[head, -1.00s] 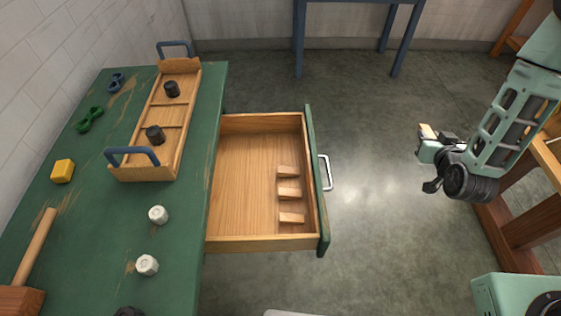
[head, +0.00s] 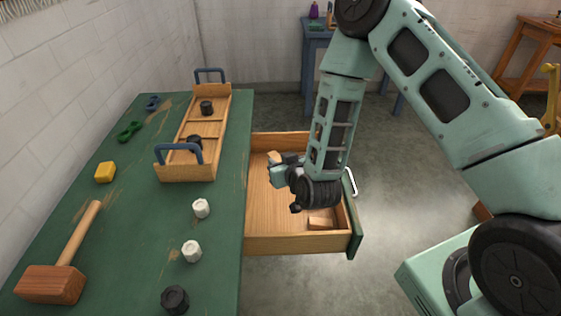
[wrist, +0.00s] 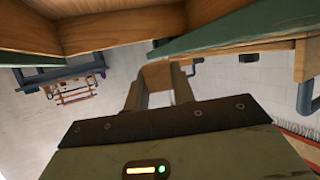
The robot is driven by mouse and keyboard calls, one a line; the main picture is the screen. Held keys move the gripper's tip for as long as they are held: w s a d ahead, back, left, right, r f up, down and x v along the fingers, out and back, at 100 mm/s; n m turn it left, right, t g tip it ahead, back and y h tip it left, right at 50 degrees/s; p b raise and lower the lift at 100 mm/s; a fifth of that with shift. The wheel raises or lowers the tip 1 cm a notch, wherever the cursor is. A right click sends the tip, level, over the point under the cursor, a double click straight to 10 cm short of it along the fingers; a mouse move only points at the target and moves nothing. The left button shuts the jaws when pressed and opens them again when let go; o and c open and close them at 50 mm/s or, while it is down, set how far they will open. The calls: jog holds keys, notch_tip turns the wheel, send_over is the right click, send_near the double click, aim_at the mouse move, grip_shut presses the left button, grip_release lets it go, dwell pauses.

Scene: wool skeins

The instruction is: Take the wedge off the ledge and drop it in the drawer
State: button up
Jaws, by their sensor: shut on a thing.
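My gripper (head: 275,168) is over the open wooden drawer (head: 295,244) of the green workbench in the head view, near its left half. It is shut on a pale wooden wedge (head: 274,157). In the wrist view the wedge (wrist: 158,74) sits between the two fingers. I cannot tell its exact height above the drawer floor. Another wooden wedge (head: 322,219) lies in the drawer at its near right; my arm hides the floor behind it. I cannot make out the ledge in the current views.
The green bench top (head: 140,240) stands left of the drawer. The drawer's left floor is bare.

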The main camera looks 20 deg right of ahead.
notch_tip(320, 180, down, 4)
jog(key=b, duration=0.2)
jog(key=shift+d+f+b, duration=0.1)
jog(key=shift+f+b, duration=0.05)
jog(key=shift+b, duration=0.2)
jog(key=o, duration=1)
jog(key=shift+o, duration=0.2)
jog(key=shift+s, duration=0.1)
jog(key=p+v, duration=1.1)
jog(key=v, duration=0.6)
